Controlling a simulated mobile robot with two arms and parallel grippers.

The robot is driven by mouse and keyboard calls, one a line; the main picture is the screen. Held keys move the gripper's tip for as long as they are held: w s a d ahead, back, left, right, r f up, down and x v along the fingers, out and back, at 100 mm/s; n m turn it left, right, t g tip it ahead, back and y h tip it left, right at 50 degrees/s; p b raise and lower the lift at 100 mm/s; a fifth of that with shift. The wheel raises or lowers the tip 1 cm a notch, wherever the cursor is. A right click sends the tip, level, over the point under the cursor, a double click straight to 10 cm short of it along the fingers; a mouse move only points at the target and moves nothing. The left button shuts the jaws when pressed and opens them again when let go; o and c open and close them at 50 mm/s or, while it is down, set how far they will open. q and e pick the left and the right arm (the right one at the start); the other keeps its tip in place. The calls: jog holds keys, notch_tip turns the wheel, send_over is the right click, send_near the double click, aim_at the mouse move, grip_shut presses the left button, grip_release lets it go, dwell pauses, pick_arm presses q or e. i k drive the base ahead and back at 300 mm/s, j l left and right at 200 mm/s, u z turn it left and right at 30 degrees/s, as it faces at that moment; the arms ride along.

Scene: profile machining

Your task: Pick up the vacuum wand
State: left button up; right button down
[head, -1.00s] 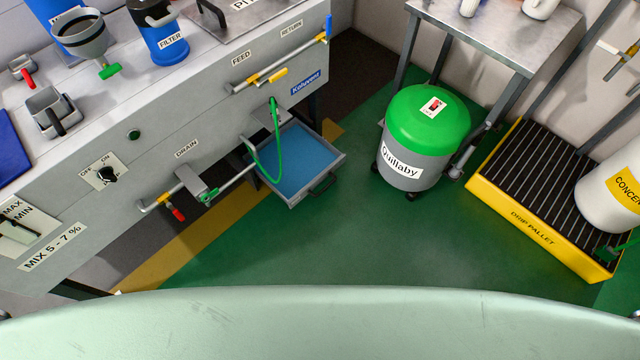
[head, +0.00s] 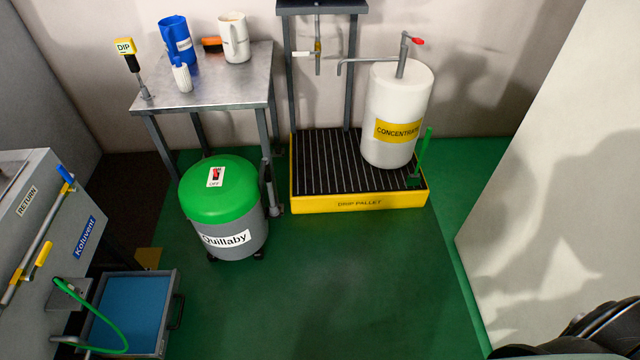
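The vacuum is a round grey canister with a green lid, labelled Quillaby (head: 224,205), standing on the floor at centre left in the head view. Its lid carries a red switch by an OFF label. A grey tube-like part, apparently the vacuum wand (head: 267,188), stands upright close against the canister's right side, near the table leg. Its lower end is near the floor; much of its outline is hard to separate from the leg. Neither gripper's fingers show. A dark part at the lower right corner seems to be mine.
A metal table (head: 205,84) with a blue jug (head: 176,42) and white containers stands behind the vacuum. A yellow drip pallet (head: 358,201) with a white concentrate drum (head: 398,105) is to the right. A pulled-out blue tray (head: 130,312) is lower left. Green floor in front is clear.

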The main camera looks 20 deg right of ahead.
aim_at(268, 179)
jog(key=z, duration=0.15)
jog(key=i+l+z, duration=0.1)
jog(key=i+z, duration=0.25)
jog(key=i, duration=0.3)
jog(key=i+j+z, duration=0.1)
jog(key=i+z, duration=0.3)
jog(key=i, duration=0.25)
